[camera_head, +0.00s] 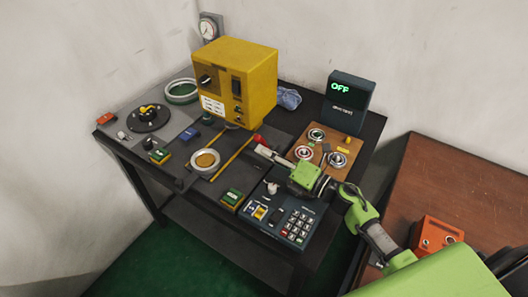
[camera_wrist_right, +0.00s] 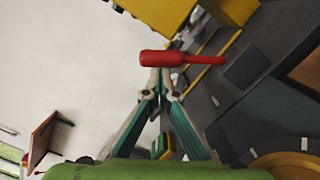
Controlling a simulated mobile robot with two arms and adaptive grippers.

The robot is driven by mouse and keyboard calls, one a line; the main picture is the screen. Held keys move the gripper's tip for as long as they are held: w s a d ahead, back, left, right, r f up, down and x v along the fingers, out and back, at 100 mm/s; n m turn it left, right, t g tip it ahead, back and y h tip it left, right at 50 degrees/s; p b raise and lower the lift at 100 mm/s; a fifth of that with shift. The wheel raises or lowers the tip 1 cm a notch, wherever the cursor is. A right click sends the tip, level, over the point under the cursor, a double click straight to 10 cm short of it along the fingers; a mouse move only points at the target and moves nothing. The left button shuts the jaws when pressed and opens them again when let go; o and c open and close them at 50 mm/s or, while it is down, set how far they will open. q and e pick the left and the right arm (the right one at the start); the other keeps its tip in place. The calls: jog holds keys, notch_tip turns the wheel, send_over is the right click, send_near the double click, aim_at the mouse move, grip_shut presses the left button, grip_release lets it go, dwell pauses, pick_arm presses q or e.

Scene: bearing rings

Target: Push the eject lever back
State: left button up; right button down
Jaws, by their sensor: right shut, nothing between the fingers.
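The eject lever shows as a red knob (camera_head: 258,138) just right of the yellow machine's (camera_head: 246,75) lower front corner. In the right wrist view the red lever (camera_wrist_right: 182,58) lies across the view, just beyond my fingertips. My right gripper (camera_head: 261,150) is shut and empty, with its tips right at the red knob on its near side. The tips (camera_wrist_right: 163,72) also show in the wrist view, close together at the lever's thick end. I cannot tell whether they touch it. My left gripper is not in view.
A ring (camera_head: 206,162) lies between yellow rails before the machine. A keypad panel (camera_head: 284,216) stands at the table's front, below my right arm. A wooden board (camera_head: 330,151) with several rings is at right, before a dark display (camera_head: 348,98) reading OFF. A turntable (camera_head: 148,117) is at left.

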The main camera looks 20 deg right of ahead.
jog(key=shift+w+d+r+m+p, duration=0.35)
jog(key=shift+r+m+p, duration=0.2)
jog(key=shift+p, duration=0.1)
jog(key=shift+w+d+r+m+p, duration=0.2)
jog(key=shift+d+r+m+p, duration=0.2)
jog(key=shift+m+p, duration=0.2)
jog(key=w+d+m, duration=0.1)
jog(key=w+d+r+m+p, duration=0.1)
jog(key=m, duration=0.1)
jog(key=w+d+m+p, duration=0.1)
jog(key=d, duration=0.1)
jog(key=shift+w+d+r+m, duration=0.1)
jog(key=shift+w+r+m, duration=0.05)
jog(key=shift+m, duration=0.2)
jog(key=shift+d+r, duration=0.1)
jog(key=shift+d, duration=0.1)
